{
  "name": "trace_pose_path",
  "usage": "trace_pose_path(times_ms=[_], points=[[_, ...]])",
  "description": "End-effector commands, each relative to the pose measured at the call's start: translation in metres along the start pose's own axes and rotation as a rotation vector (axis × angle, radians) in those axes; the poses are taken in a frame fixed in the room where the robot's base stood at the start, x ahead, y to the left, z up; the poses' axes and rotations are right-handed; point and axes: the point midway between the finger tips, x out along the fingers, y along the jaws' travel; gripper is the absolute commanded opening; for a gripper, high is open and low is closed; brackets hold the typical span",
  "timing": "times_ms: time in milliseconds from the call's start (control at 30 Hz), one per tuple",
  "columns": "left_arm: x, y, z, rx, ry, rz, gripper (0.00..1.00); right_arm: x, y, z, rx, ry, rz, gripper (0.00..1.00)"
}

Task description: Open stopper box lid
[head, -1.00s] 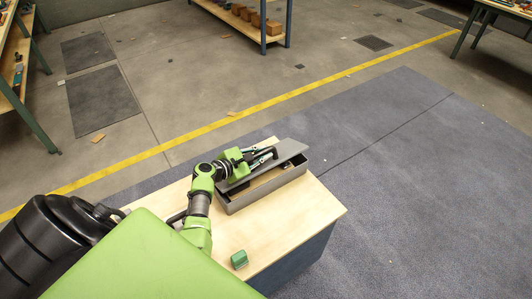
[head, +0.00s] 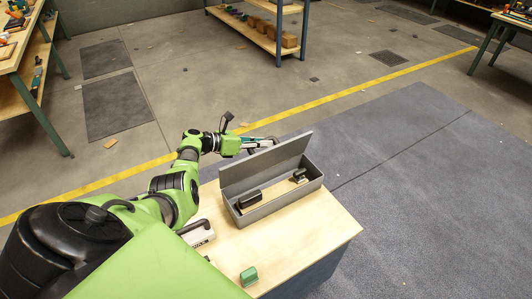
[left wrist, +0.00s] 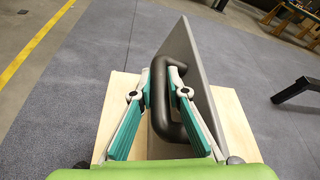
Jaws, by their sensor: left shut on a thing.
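The grey stopper box (head: 282,203) stands on the wooden table top. Its grey lid (head: 265,166) is raised to about upright along the box's far long side. Two dark stoppers show inside, one at the left (head: 249,199) and one at the right (head: 299,176). My left gripper (head: 274,142) is behind the lid, shut on the lid's dark handle. In the left wrist view the gripper's green fingers (left wrist: 160,105) straddle the black handle (left wrist: 160,90), with the lid's edge (left wrist: 190,70) beside it. My right gripper is not in view.
A small green block (head: 249,276) sits near the table's front edge. A light object with a dark handle (head: 197,233) lies left of the box. The table (head: 310,235) is bare at the front right. Shelves (head: 262,35) stand farther back.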

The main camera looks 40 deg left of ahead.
Motion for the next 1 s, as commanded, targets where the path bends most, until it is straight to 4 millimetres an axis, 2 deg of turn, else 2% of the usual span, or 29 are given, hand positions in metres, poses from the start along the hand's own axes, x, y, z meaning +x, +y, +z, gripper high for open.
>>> trace_pose_path(times_ms=[33,100,400,1000], points=[[0.001,0.005,-0.002,-0.025,-0.004,-0.008,0.0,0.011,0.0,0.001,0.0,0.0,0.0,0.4],[0.001,0.009,-0.001,-0.057,-0.004,-0.022,0.0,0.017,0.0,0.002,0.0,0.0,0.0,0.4],[0.001,0.018,-0.002,-0.1,-0.001,-0.04,0.0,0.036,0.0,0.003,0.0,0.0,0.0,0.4],[0.0,0.023,-0.002,-0.098,0.002,-0.037,0.0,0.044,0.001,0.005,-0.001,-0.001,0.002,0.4]])
